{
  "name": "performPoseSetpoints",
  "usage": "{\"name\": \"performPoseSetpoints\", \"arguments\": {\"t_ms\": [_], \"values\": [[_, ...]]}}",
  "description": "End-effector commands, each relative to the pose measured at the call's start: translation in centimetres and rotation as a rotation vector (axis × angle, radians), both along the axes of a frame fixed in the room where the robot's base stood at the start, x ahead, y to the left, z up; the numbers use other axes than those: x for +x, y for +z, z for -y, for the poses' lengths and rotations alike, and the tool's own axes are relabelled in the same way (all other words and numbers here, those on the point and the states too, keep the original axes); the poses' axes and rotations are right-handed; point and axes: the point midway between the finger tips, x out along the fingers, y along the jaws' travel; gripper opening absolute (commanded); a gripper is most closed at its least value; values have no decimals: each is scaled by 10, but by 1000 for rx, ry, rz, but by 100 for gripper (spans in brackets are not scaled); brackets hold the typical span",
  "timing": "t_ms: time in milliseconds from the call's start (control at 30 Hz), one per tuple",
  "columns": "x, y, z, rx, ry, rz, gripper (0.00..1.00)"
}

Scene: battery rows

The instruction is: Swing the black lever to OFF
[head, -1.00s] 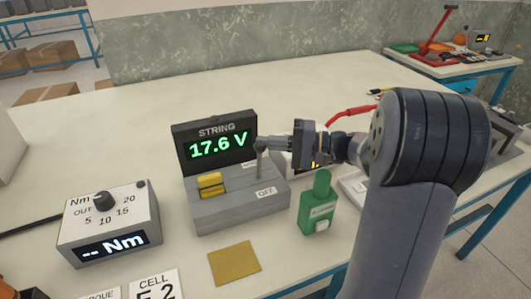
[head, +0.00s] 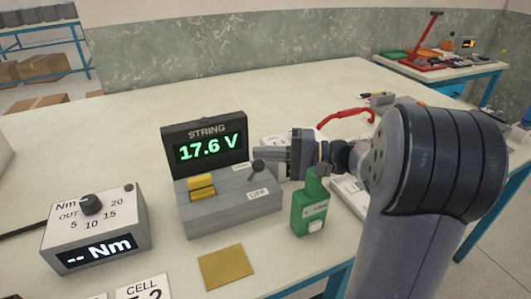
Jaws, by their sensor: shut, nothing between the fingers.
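The black lever's round dark knob (head: 258,167) shows at the right end of a grey switch box (head: 225,214), above the white OFF label (head: 258,193). Its shaft is not clearly visible, so I cannot tell its exact angle. My gripper (head: 259,154) reaches in from the right, shut and empty. Its fingertips are just above the knob in the picture; I cannot tell whether they touch it. A second small label beside the knob is partly hidden. The STRING display (head: 208,147) behind the box reads 17.6 V.
A yellow block (head: 201,187) sits on the box's left part. A green bottle-shaped item (head: 310,208) stands close below my gripper. A torque unit (head: 95,232) stands left, a tan pad (head: 222,266) in front. A red cable (head: 347,116) lies behind. The back of the table (head: 230,90) is clear.

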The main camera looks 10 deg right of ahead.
Motion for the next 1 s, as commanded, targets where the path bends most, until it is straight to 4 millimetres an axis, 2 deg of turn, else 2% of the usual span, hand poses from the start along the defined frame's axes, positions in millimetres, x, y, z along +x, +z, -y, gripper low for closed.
{"name": "performPoseSetpoints", "arguments": {"t_ms": [233,367,800,1000], "values": [[0,0,1,0,-1,0,0],[-2,0,11,0,-4,0,0],[-28,2,85,0,-4,-1,0],[-35,2,101,0,-1,0,0]]}}
